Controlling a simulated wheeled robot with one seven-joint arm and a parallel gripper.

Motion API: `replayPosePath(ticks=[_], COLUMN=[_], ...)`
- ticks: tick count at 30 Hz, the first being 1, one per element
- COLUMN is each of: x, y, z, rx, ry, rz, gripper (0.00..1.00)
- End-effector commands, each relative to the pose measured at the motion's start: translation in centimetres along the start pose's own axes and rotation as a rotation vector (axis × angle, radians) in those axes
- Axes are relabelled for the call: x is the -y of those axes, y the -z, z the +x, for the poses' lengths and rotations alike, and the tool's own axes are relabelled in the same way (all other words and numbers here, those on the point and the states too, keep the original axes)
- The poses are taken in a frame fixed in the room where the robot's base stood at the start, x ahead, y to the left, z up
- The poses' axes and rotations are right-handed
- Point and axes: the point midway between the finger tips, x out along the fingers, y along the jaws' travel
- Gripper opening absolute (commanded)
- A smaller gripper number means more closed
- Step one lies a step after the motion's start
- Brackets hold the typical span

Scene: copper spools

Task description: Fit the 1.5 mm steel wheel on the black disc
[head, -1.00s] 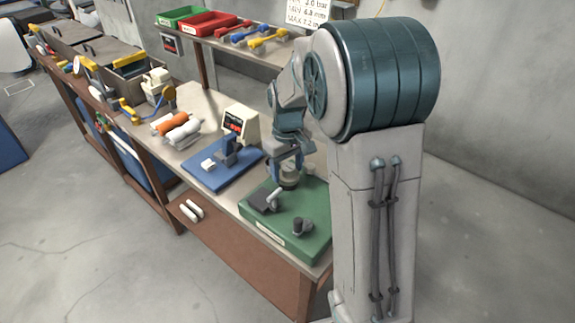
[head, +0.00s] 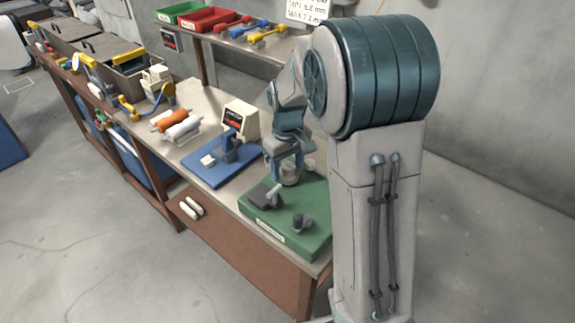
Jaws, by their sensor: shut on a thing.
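My gripper (head: 289,172) is over the back part of a green board (head: 315,241) on the bench's near right end. It is shut on a small pale round thing (head: 289,175), held between its two fingers. It is too small to tell whether this is the steel wheel. A dark block (head: 259,194) with a pale cylinder (head: 274,195) stands on the board, left of and nearer than the gripper. A dark round knob-like part (head: 302,223) is nearer the front. I cannot make out which part is the black disc, or whether the held thing touches the board.
A blue board (head: 214,177) with an upright fixture lies left of the green board, with a beige display unit (head: 240,119) behind. Orange and white rolls (head: 182,126) lie farther left. A shelf with red (head: 208,21) and green bins stands at the back.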

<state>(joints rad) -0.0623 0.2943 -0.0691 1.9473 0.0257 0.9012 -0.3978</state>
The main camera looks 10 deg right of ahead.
Motion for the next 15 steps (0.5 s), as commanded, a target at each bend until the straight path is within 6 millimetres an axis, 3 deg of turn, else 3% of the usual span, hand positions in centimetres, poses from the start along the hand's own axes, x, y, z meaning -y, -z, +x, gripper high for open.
replayPosePath(ticks=[5, 6, 8, 15], x=[-0.01, -0.01, 0.00, 0.00], y=[0.00, 0.01, 0.00, -0.01], z=[0.21, 0.17, 0.16, 0.19], rx=[0.000, 0.000, 0.000, 0.000], ry=[0.000, 0.000, 0.000, 0.000], rz=[0.000, 0.000, 0.000, 0.000], gripper=[0.30, 0.65, 0.81, 0.82])
